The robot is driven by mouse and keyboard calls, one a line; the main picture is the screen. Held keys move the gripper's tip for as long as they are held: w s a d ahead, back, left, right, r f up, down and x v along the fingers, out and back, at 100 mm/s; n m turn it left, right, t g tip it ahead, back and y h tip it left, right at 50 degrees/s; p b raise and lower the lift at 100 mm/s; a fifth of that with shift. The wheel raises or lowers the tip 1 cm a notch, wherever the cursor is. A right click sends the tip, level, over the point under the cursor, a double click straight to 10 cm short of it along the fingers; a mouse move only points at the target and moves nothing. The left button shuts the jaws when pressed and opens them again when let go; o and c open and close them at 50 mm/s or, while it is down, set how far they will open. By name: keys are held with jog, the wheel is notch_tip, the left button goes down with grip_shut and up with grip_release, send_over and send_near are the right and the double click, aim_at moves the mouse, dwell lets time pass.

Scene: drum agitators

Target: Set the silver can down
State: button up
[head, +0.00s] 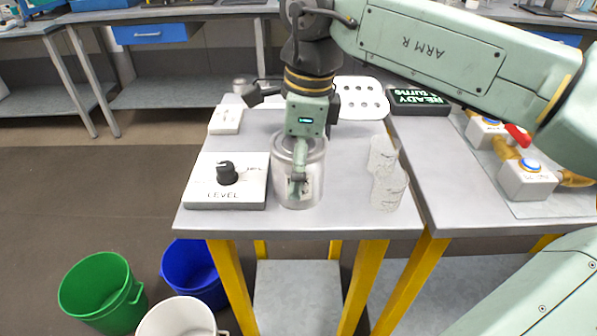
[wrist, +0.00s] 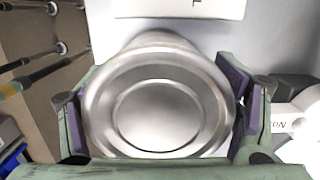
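The silver can (head: 312,172) is upright at the middle of the grey table (head: 340,218), just right of the LEVEL box. My gripper (head: 298,182) points down over it, with a finger along its near side. In the wrist view the can's round ringed lid (wrist: 158,115) fills the space between the fingers of my gripper (wrist: 157,120). Both fingers lie against its sides, so the gripper appears shut on it. The can's base looks at or close to the tabletop; I cannot tell whether it touches.
The white LEVEL box (head: 228,195) with a black knob stands close at left. Two whitish cylinders (head: 388,188) stand at right. A white holed rack (head: 360,98) and a READY sign (head: 418,100) are behind. Bare tabletop lies in front. Buckets (head: 103,290) stand on the floor.

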jog(key=c, duration=1.3)
jog(key=shift+o, duration=0.2)
jog(key=shift+r, duration=0.1)
